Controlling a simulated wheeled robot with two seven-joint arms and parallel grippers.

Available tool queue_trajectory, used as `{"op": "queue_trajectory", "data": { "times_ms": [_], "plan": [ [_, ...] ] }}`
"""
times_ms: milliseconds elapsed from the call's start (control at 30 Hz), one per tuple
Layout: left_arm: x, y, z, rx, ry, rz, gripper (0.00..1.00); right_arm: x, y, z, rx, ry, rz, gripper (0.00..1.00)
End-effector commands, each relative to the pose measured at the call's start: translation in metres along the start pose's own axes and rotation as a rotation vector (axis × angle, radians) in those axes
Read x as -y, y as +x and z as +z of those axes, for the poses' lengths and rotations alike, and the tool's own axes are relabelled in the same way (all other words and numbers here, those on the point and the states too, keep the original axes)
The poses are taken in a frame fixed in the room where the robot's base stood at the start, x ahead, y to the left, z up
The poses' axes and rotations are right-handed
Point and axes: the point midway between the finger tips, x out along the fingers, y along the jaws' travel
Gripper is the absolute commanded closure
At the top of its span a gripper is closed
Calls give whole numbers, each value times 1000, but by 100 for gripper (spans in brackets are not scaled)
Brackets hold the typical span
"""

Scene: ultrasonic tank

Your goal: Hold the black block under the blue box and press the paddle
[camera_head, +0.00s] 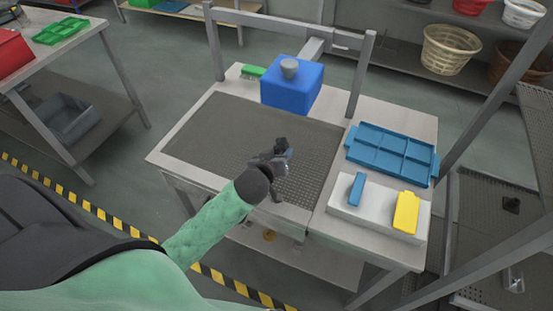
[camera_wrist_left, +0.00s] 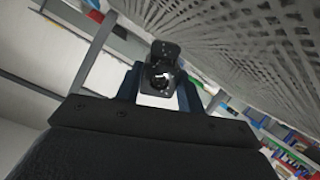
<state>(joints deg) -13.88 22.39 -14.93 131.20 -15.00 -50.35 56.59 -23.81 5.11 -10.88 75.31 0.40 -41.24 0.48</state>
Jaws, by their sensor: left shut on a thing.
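My left gripper (camera_head: 274,163) is over the front right part of the mesh surface, its arm coming in from the left. It is shut on the black block (camera_head: 281,142). In the left wrist view the block (camera_wrist_left: 163,58) stands between the two fingers. The blue box (camera_head: 285,92) with a grey knob on top hangs from a grey frame at the back, apart from the gripper and farther away. A blue paddle (camera_head: 356,189) and a yellow paddle (camera_head: 406,212) sit on a white base (camera_head: 378,207) at the front right. My right gripper is not in view.
The dark mesh (camera_head: 215,135) fills the table's left and middle. A blue divided tray (camera_head: 391,154) lies behind the paddles. A green brush (camera_head: 253,71) lies beside the blue box. Grey frame posts (camera_head: 362,75) rise at the back, and a rack stands at the right.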

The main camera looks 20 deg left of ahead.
Motion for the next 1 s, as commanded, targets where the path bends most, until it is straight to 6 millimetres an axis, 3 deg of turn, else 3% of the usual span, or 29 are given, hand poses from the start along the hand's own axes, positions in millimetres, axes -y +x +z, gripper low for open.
{"op": "queue_trajectory", "data": {
  "times_ms": [500, 1000],
  "plan": [
    [-6, 34, -14, -2, 1, 0, 98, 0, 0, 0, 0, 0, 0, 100],
    [-7, 40, -16, -2, 1, 1, 98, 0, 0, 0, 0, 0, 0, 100]
  ]
}}
